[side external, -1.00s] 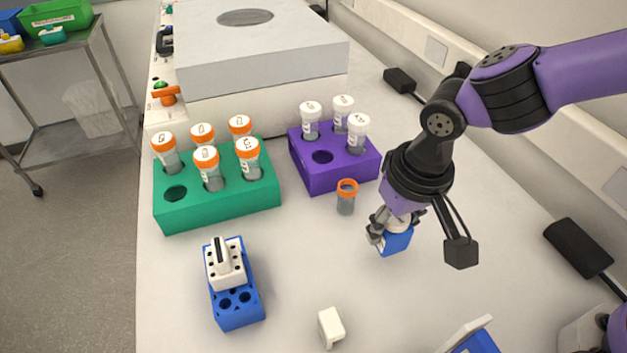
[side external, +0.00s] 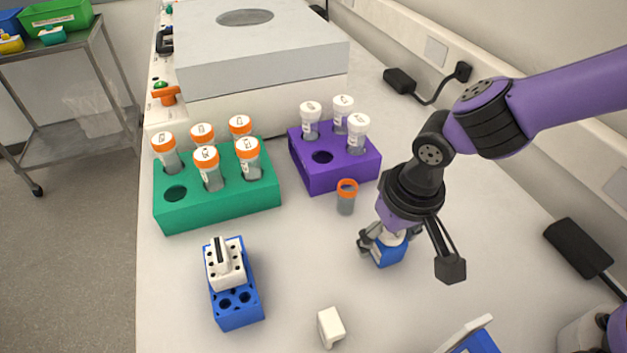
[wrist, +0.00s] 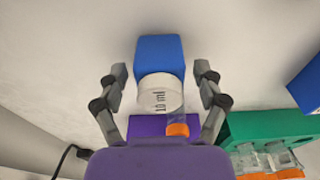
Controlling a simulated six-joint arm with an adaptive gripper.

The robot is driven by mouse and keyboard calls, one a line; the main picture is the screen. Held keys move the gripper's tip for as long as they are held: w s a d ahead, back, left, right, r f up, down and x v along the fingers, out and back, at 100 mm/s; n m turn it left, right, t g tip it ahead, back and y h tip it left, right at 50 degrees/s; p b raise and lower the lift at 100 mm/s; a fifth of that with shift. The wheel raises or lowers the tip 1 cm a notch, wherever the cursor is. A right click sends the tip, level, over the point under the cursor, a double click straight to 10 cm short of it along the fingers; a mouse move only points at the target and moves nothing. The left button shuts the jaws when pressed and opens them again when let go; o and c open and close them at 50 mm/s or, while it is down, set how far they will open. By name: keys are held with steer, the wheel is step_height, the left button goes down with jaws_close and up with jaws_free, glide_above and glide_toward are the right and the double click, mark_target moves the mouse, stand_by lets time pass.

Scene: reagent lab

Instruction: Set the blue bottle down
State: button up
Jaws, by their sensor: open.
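The blue bottle (side external: 388,252) stands upright on the white bench, right of the middle in the side view. In the wrist view the bottle (wrist: 160,56) has a blue body and a white round cap (wrist: 160,93) marked "10 ml". My gripper (side external: 384,245) is directly above and around the bottle. In the wrist view its two fingers (wrist: 160,75) are spread on either side of the bottle, with a gap on each side. The top of the bottle is partly hidden by my gripper in the side view.
A small orange-rimmed tube (side external: 346,198) stands just behind the bottle. A purple rack (side external: 327,178) and a green rack (side external: 218,205) hold capped tubes. A blue rack (side external: 237,312) with a white block and a white piece (side external: 331,327) are nearer.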

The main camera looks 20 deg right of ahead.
mark_target(399, 236)
steer(key=r, duration=0.4)
steer(key=s+r, duration=0.1)
steer(key=r, duration=0.7)
steer(key=shift+s+d, duration=0.15)
steer(key=shift+s, duration=0.05)
steer(key=s+d+r+t, duration=0.2)
steer(key=d, duration=0.7)
steer(key=s+d+r+t, duration=0.1)
steer(key=s+d+t, duration=0.1)
steer(key=d, duration=0.7)
steer(key=shift+s+d+r, duration=0.35)
steer(key=shift+s, duration=0.1)
